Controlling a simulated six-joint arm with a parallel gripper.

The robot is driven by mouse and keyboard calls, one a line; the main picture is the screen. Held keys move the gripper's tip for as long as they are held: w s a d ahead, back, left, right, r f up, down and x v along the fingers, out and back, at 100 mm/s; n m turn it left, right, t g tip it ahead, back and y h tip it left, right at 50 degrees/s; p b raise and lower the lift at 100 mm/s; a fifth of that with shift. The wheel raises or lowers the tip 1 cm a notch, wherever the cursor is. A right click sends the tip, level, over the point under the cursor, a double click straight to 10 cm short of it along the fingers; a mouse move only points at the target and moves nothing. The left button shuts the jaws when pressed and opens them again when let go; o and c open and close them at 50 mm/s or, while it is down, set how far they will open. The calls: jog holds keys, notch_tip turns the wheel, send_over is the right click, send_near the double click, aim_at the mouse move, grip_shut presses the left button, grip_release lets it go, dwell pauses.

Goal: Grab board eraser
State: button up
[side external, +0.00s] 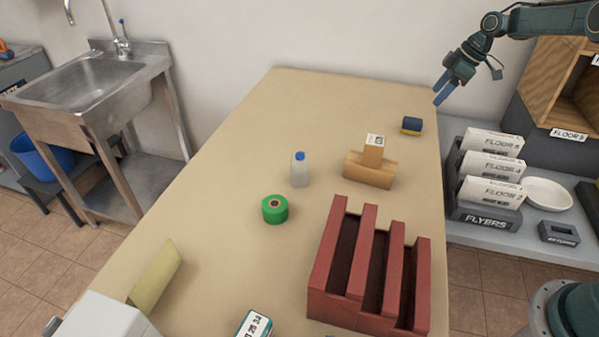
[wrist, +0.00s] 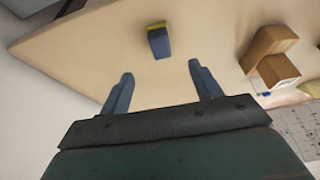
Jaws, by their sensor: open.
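The board eraser (side external: 412,125) is a small dark blue block with a yellow layer. It lies near the far right edge of the tan table (side external: 240,150). In the wrist view the eraser (wrist: 159,42) is ahead of the fingertips, roughly centred between them, with the yellow at its far end. My gripper (side external: 440,92) is above the table's right edge, to the right of the eraser and higher. In the wrist view my gripper (wrist: 160,70) has its two blue fingers wide apart with nothing between them.
A brown box (side external: 370,170) with a small labelled box (side external: 374,148) on it stands nearer than the eraser. A bottle (side external: 300,169), green tape roll (side external: 275,209) and red slotted rack (side external: 370,260) are further forward. A wall rises behind the table. Labelled flyer trays (side external: 487,215) stand right.

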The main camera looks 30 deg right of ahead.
aim_at(414, 120)
jog(key=x, duration=0.7)
jog(key=shift+w+a+f, duration=0.1)
jog(key=shift+f, duration=0.05)
jog(key=shift+x, duration=2.55)
jog(key=shift+w+a, duration=0.15)
jog(key=c, duration=1.1)
jog(key=shift+r, duration=0.25)
